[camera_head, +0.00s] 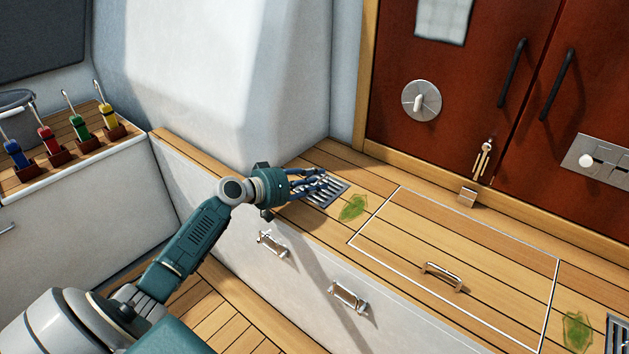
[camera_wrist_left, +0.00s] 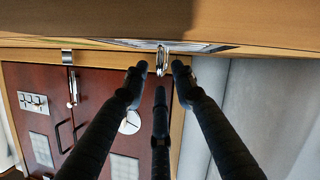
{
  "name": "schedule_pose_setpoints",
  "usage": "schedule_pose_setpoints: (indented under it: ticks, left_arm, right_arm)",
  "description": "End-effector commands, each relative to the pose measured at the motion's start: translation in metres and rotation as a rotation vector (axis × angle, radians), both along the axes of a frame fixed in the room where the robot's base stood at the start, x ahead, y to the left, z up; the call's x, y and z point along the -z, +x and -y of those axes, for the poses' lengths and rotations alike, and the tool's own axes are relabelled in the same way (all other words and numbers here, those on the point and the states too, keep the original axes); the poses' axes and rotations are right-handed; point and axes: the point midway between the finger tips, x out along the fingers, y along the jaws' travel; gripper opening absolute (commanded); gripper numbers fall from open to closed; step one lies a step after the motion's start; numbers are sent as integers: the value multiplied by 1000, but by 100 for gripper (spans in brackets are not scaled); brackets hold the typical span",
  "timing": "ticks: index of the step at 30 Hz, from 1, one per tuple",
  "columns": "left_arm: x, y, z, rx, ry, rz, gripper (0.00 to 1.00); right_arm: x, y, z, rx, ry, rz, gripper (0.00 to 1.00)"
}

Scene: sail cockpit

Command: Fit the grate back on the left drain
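The slatted metal grate (camera_head: 327,194) is at the left drain on the wooden bench. My left gripper (camera_head: 318,181) is over it, with its dark fingers low across its slats. In the left wrist view the grate's edge (camera_wrist_left: 205,46) shows nearly edge-on. A small bright metal piece (camera_wrist_left: 162,60) stands just beyond the spread fingertips (camera_wrist_left: 159,82), and I see no finger closed on it. The left gripper looks open. The fingers hide part of the grate, and I cannot tell whether it sits flush. My right gripper is not in view.
Green weed (camera_head: 353,207) lies beside the left grate, and another green clump (camera_head: 577,332) lies by the right grate (camera_head: 619,334). A hatch with a raised handle (camera_head: 442,276) is between them. A white wall (camera_head: 220,75) rises behind the left end; red cabinet doors (camera_head: 465,95) stand behind.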

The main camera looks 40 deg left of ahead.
Motion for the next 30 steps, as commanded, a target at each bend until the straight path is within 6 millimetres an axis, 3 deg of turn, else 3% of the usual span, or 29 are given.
schedule_pose_setpoints:
  ticks: [11, 24, 30]
  left_arm:
    - [2, -7, -1, 0, 1, -6, 30]
    - [-26, -83, -25, 1, 1, -4, 30]
    - [-35, -105, -31, -1, 0, -2, 30]
  right_arm:
    - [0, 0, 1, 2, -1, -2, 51]
    - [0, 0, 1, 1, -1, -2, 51]
    - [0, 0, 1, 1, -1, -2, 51]
